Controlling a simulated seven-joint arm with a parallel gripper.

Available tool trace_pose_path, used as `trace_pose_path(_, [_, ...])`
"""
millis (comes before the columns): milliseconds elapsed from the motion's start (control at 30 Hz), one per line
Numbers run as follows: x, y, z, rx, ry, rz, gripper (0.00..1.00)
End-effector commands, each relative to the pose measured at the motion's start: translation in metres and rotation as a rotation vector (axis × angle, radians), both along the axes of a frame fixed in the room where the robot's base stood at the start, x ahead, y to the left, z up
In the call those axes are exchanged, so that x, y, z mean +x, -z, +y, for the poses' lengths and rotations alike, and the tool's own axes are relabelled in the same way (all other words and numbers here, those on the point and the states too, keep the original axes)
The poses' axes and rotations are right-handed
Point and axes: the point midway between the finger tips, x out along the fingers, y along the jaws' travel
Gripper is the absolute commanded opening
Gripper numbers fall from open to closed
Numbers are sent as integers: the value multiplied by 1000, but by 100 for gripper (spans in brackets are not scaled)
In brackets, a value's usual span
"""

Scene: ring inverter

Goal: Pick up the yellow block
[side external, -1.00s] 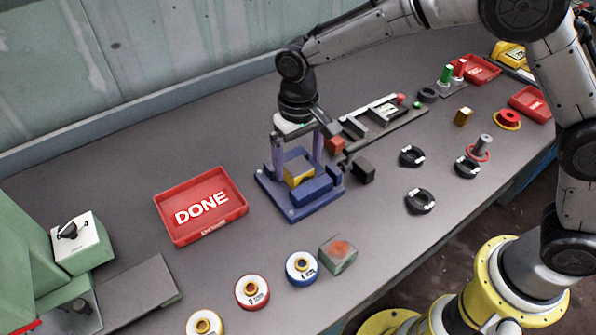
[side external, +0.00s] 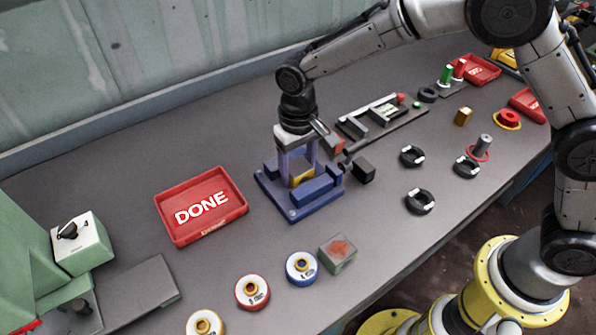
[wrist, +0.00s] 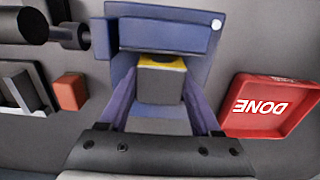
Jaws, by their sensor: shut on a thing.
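A yellow block (side external: 301,178) sits in a blue fixture (side external: 289,213) with raised blocks on its base. My gripper (side external: 298,170) reaches down from above, with its two purple fingers on either side of the yellow block, shut on it. In the wrist view, the yellow block (wrist: 161,63) shows a yellow top edge and a grey face between the fingers. The block is still down among the fixture's blue walls, and its lower part is hidden.
A red DONE tray (side external: 201,206) lies left of the fixture. A black block on a rod (side external: 363,171) stands close on its right. Black rings (side external: 420,201) lie further right, and tape-like rolls (side external: 252,291) and a grey-green block (side external: 338,255) lie in front.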

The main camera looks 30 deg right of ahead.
Motion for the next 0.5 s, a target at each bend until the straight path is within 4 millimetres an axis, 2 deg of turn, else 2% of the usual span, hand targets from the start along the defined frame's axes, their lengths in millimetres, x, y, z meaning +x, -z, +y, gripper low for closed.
trace_pose_path(367, [1, -2, 1, 2, 0, -4, 0])
trace_pose_path(500, [2, -13, 1, 4, 0, -8, 0])
